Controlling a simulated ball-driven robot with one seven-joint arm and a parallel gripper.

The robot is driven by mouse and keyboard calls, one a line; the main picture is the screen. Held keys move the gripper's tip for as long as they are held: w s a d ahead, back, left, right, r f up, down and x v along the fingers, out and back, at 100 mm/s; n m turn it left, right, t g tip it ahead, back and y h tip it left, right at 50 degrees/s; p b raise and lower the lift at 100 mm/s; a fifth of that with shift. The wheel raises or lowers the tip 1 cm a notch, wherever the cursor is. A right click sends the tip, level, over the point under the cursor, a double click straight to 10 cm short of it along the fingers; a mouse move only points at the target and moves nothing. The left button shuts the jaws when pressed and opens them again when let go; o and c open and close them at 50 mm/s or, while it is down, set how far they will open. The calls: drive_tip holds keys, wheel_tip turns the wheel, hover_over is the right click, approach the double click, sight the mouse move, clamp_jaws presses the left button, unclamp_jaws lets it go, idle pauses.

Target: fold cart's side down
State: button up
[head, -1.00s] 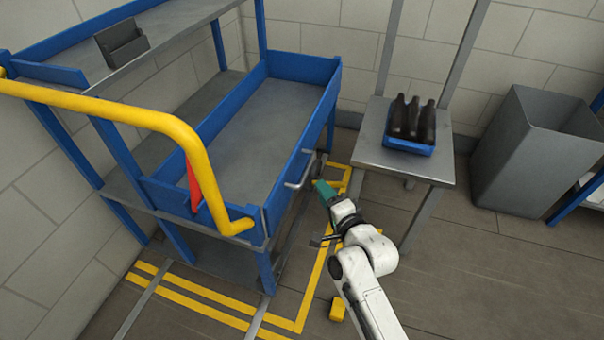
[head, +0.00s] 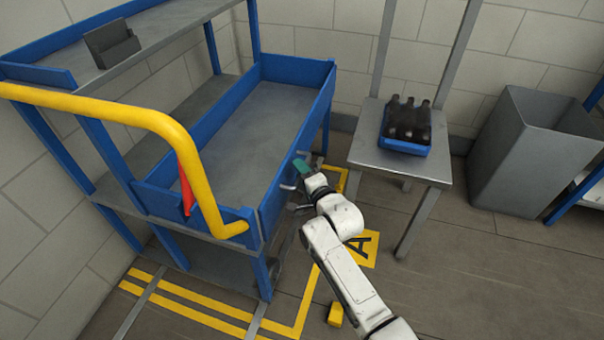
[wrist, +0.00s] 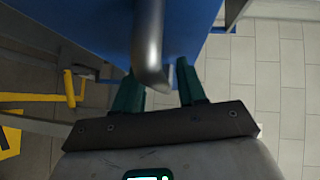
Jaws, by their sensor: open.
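The cart's blue side (head: 307,132) stands upright along the right edge of the grey tray bed (head: 240,145). A small metal handle (head: 288,187) sticks out from its outer face. My gripper (head: 303,166), with teal fingers, is at this handle on the outer side of the cart. In the wrist view the grey handle bar (wrist: 148,45) comes down between the two open fingers of my gripper (wrist: 158,68), with the blue side (wrist: 95,30) behind it. The fingers are apart and do not visibly clamp the bar.
A yellow push bar (head: 150,113) and a red piece (head: 186,188) are at the cart's near end. A metal table (head: 425,170) with a blue crate (head: 405,147) of dark bottles stands right of the cart. A grey bin (head: 520,160) stands further right. Yellow lines mark the floor.

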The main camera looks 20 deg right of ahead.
drive_tip(key=shift+c, duration=0.2)
clamp_jaws()
idle(0.5)
